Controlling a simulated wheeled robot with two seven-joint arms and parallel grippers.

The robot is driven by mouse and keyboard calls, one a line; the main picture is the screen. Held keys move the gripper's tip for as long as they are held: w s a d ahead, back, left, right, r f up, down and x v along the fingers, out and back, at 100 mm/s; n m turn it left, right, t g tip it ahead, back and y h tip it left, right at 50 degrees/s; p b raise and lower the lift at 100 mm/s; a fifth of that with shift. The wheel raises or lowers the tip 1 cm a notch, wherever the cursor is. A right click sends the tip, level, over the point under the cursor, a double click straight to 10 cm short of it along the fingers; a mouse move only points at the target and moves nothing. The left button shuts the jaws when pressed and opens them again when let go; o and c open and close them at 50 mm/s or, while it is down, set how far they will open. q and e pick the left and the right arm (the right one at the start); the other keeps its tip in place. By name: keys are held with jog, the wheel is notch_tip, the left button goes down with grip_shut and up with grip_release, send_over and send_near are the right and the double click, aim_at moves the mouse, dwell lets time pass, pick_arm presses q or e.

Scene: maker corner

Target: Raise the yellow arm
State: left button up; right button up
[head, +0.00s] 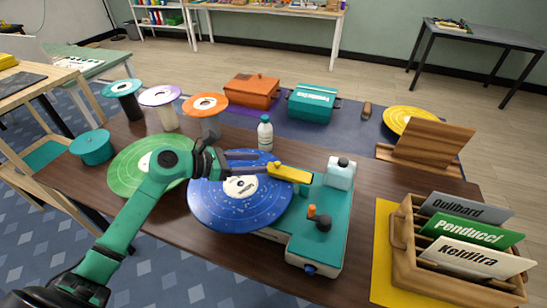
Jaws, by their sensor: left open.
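The yellow arm (291,174) is a short yellow bar on the turquoise-and-white player (314,232). It reaches from the player's right part leftward over the edge of the large blue disc (240,208). It looks low, but I cannot tell whether its tip touches the disc. My left gripper (262,162) is open over the far part of the blue disc, with its dark fingers pointing right. Its fingertips overlap or almost meet the left end of the yellow arm in the picture; contact is unclear. My right gripper is out of view.
A white bottle (265,134) stands just behind the fingers. A wooden crate of name cards (440,278) stands at right. A white block (341,173) and small knobs (322,222) rise on the player.

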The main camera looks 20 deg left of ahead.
aim_at(277, 162)
pick_arm(q)
jog(key=x, duration=0.5)
jog(key=shift+w+d+p, duration=0.2)
jog(key=shift+d+p, duration=0.05)
jog(key=shift+p, duration=0.15)
jog(key=shift+w+d+f, duration=0.1)
jog(key=shift+f, duration=0.1)
grip_shut()
dwell(0.8)
